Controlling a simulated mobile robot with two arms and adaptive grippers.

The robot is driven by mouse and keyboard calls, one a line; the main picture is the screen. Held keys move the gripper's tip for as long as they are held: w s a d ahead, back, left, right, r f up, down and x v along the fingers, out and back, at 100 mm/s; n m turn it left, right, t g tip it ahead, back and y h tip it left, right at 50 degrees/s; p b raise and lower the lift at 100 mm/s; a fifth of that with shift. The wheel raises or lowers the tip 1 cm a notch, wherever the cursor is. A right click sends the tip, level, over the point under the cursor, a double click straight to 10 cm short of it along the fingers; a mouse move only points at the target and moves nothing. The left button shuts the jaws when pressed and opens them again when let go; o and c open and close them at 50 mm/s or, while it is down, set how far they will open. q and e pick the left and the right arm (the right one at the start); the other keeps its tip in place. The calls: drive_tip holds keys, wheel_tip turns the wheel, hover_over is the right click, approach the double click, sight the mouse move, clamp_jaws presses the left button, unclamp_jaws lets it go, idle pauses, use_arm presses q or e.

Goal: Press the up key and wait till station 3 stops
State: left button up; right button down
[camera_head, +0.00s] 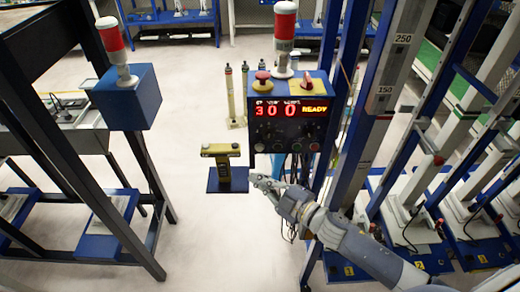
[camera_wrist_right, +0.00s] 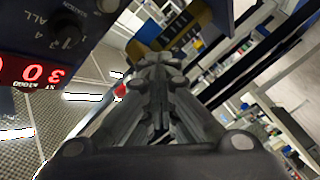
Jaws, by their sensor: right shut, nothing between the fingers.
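The blue control box (camera_head: 290,140) stands at the middle of the head view. Its red and amber display (camera_head: 290,110) reads 3, 0, 0 and READY. Knobs and small buttons (camera_head: 285,145) sit below the display; I cannot read which is the up key. My right gripper (camera_head: 256,180) is shut and empty, just below the box's lower left corner. It also shows in the right wrist view (camera_wrist_right: 160,62). My left gripper is not in view.
A yellow and black device (camera_head: 223,165) stands on a blue plate (camera_head: 227,185) just left of my right gripper. A red-and-white beacon (camera_head: 285,22) and a red button (camera_head: 262,75) top the box. Blue posts (camera_head: 350,140) rise at the right. Pale floor (camera_head: 215,240) is clear below.

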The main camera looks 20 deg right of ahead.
sight(260, 148)
drive_tip(key=w+d+b, duration=0.1)
drive_tip(key=w+d, duration=0.1)
drive_tip(key=w, duration=0.6)
drive_tip(key=shift+d, duration=0.15)
drive_tip(key=shift+w, duration=0.15)
idle(1.1)
drive_tip(key=shift+w+d, duration=0.15)
drive_tip(key=shift+w, duration=0.15)
